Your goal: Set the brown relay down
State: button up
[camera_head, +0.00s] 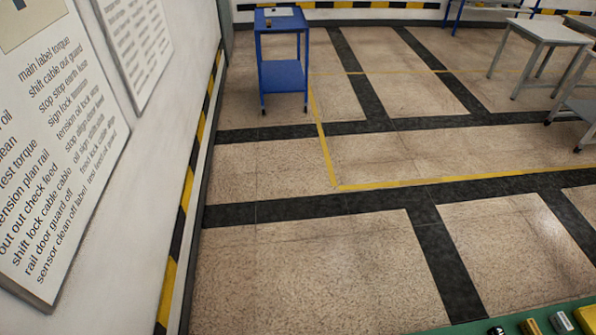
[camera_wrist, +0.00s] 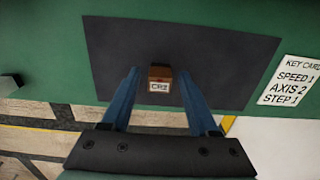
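The brown relay (camera_wrist: 160,73), a small block with a white label reading "CR2", is on the dark grey mat (camera_wrist: 215,55) in the wrist view. My gripper (camera_wrist: 159,76) has its two blue fingers spread, one on each side of the relay. A gap shows between the relay and each finger, so the gripper is open and holds nothing. The mat lies on a green surface (camera_wrist: 50,50). Neither the gripper nor the relay shows in the head view.
A white key card (camera_wrist: 290,80) lies right of the mat. A grey object (camera_wrist: 10,84) is at the left. In the head view, several small parts stand on a green top (camera_head: 460,329) at bottom right. A blue cart (camera_head: 282,75) stands far off; the floor between is clear.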

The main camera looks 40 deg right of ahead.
notch_tip(320, 180, up, 12)
jog(key=shift+r, duration=0.25)
dwell(0.6)
